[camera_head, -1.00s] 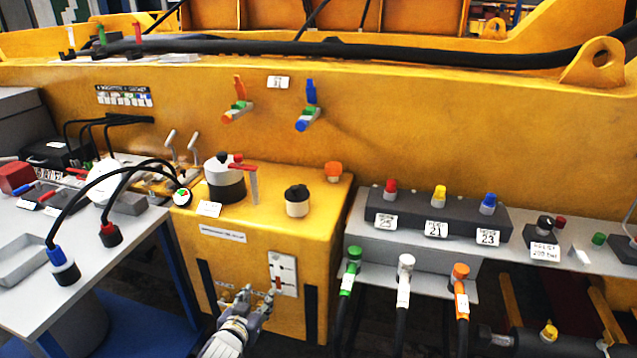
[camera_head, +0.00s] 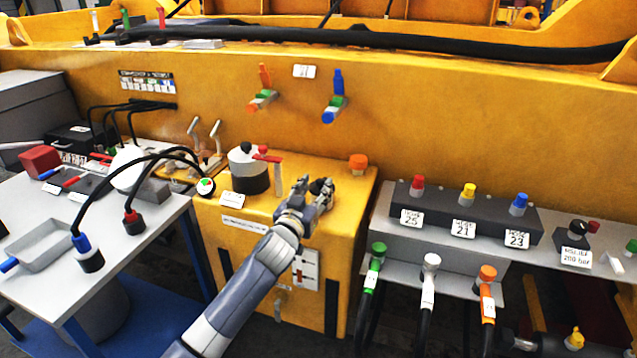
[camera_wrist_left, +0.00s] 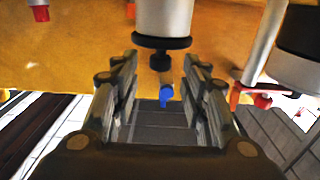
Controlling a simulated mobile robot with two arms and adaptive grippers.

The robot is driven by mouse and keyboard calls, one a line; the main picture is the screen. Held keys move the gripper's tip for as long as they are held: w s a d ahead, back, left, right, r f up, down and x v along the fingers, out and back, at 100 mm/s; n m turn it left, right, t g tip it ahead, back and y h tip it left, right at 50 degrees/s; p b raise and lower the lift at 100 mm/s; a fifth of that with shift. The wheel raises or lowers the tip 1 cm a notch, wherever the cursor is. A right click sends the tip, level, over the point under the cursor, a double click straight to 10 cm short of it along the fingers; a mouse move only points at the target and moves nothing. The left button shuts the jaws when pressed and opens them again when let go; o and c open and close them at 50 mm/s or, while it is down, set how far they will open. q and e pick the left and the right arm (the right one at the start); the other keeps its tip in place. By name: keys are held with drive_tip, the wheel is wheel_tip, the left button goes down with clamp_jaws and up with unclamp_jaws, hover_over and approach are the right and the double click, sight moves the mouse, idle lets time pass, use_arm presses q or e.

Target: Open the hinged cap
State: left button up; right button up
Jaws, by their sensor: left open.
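On the yellow box (camera_head: 345,235) stands a white neck with a black cap; in the head view my left gripper (camera_head: 316,190) covers most of it. In the left wrist view, which looks inverted, the pale neck (camera_wrist_left: 165,15) is at the top centre. Its black cap (camera_wrist_left: 161,43) with a small knob (camera_wrist_left: 160,62) points down toward my open left gripper (camera_wrist_left: 160,80). The cap is shut on the neck and lies between or just beyond the fingertips; contact cannot be told. My right gripper is not in view.
A black-and-white canister (camera_head: 249,172) and a red lever (camera_head: 267,157) stand left of the gripper. An orange cap (camera_head: 358,161) is behind to the right. A hose coupling panel (camera_head: 455,215) is at right, a grey table (camera_head: 120,275) at left.

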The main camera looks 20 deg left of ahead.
sight(322, 184)
use_arm(q)
drive_tip(key=shift+w, duration=1.4)
clamp_jaws()
